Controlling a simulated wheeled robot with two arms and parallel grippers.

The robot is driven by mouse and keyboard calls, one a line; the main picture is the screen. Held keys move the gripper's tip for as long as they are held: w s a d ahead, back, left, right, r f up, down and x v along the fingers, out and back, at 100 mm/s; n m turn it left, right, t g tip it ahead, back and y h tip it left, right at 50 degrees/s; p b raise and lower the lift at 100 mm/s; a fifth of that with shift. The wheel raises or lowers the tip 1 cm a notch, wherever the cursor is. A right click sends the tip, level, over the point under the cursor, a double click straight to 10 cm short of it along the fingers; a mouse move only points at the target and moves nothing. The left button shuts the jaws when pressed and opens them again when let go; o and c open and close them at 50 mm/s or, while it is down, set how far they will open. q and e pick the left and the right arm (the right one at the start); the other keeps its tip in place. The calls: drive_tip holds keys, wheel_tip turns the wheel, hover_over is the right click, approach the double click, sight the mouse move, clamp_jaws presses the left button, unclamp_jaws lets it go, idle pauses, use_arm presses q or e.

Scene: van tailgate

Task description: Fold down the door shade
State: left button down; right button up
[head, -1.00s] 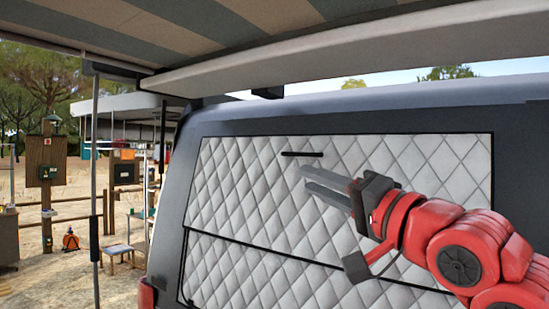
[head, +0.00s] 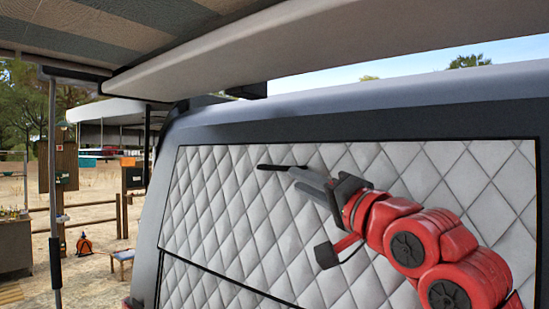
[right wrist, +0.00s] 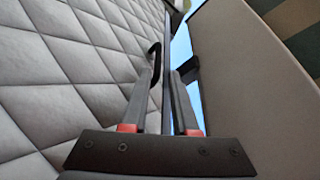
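The door shade (head: 225,220) is a light grey quilted panel lying flat against the van's rear door, and it fills the left of the right wrist view (right wrist: 45,75). A short black pull strap (head: 282,168) is on the shade near its top edge. My right gripper (head: 298,179) is at the strap's right end. In the right wrist view its two fingers (right wrist: 162,78) are apart with nothing between them. The strap (right wrist: 155,58) shows there just beyond the left fingertip; I cannot tell whether they touch. My left gripper is not in view.
A striped awning (head: 95,30) and its pale housing (head: 250,45) hang above the van. A thin awning pole (head: 53,190) stands at the left. A sandy yard with a wooden fence (head: 120,215) lies behind it.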

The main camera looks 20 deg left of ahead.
sight(279, 168)
drive_tip(key=p+x, duration=0.1)
drive_tip(key=x, duration=0.4)
drive_tip(key=shift+w+p, duration=0.35)
drive_tip(key=shift+p, duration=0.05)
drive_tip(key=p+x, duration=0.1)
drive_tip(key=x, duration=0.1)
drive_tip(key=p+x, duration=0.1)
drive_tip(key=shift+w+a+r, duration=0.2)
drive_tip(key=shift+a+r, duration=0.1)
drive_tip(key=shift+w+a, duration=0.2)
drive_tip(key=shift+a, duration=0.1)
drive_tip(key=shift+w+f, duration=0.15)
drive_tip(key=shift+w, duration=0.1)
drive_tip(key=shift+s+d, duration=0.15)
drive_tip(key=shift+c, duration=0.6)
clamp_jaws()
